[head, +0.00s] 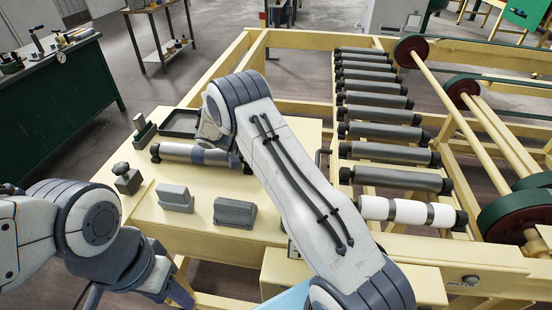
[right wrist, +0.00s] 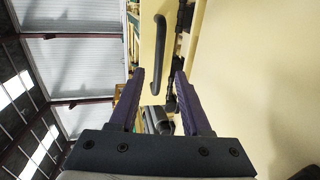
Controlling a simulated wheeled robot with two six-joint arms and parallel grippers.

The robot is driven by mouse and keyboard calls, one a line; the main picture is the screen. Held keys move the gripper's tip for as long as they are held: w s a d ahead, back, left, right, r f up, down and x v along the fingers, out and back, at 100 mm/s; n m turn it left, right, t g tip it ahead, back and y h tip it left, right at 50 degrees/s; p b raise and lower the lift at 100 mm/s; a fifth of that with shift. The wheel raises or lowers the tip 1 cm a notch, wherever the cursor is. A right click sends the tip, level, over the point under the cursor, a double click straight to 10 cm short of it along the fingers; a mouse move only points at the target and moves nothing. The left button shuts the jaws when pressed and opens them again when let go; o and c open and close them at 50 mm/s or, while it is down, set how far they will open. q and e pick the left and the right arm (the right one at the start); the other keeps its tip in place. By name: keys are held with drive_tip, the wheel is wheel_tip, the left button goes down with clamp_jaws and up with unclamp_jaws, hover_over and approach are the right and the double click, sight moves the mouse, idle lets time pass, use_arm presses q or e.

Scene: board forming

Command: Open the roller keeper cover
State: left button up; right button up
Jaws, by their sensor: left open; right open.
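My left gripper (head: 182,292) is low at the left, open, away from the handle.
A grey roller (head: 190,153), a black tray (head: 180,122) and grey blocks (head: 235,212) lie on the plate. A row of dark rollers (head: 385,152) and a white-banded roller (head: 405,211) stand to the right. A green workbench (head: 60,100) is at the left.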

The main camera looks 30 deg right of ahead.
drive_tip(key=b+v, duration=0.1)
drive_tip(key=v, duration=0.4)
drive_tip(key=shift+w+a, duration=0.1)
drive_tip(key=shift+a, duration=0.05)
